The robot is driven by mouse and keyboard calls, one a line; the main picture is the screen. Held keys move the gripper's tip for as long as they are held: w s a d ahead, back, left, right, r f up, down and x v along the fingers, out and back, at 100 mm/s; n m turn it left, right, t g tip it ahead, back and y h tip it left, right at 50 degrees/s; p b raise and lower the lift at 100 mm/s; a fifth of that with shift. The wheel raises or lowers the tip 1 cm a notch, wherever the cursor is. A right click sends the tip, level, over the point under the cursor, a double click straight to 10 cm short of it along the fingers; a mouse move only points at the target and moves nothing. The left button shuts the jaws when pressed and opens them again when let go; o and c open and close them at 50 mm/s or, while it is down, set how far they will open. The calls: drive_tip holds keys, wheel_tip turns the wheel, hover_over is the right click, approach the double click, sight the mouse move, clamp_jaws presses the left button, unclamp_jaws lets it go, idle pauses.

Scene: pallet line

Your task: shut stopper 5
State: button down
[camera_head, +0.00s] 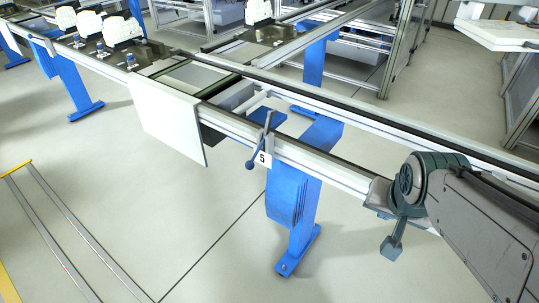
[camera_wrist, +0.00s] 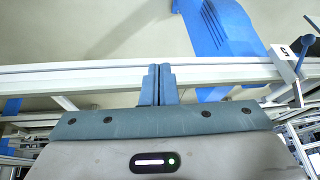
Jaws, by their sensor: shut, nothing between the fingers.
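Stopper 5 sits on the near side rail of the conveyor, at the middle of the head view. The white number plate (camera_head: 262,159) reads 5. In the wrist view the plate (camera_wrist: 286,52) and the knob (camera_wrist: 307,40) are at the upper right. My gripper (camera_wrist: 158,70) is shut and empty, with its fingertips in front of the rail. The lever is to the right of the fingers there, and apart from them. In the head view my arm is at the right.
The conveyor rail (camera_head: 320,172) runs diagonally across the head view on blue legs (camera_head: 294,197). A white panel (camera_head: 165,117) hangs from it left of the stopper. Carriers with white parts (camera_head: 122,29) stand at the far left.

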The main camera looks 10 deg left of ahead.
drive_tip(key=w+a+f+m+t+y+b, duration=0.3)
drive_tip(key=w+a+f+m+t+b, duration=0.25)
drive_tip(key=w+a+f+b, duration=0.55)
drive_tip(key=w+a+f+m+t+y+b, duration=0.1)
drive_tip(key=a+m+y+b, duration=0.5)
drive_tip(key=a, duration=0.7)
drive_tip(key=shift+w+a+f+t+y+b, duration=0.35)
drive_tip(key=shift+w+a+f+y+b, duration=0.05)
drive_tip(key=shift+w+y+b, duration=0.2)
drive_tip(key=b+x, duration=0.2)
drive_tip(key=x, duration=0.8)
drive_tip(key=shift+s+r+p, duration=0.1)
drive_tip(key=shift+p, duration=0.3)
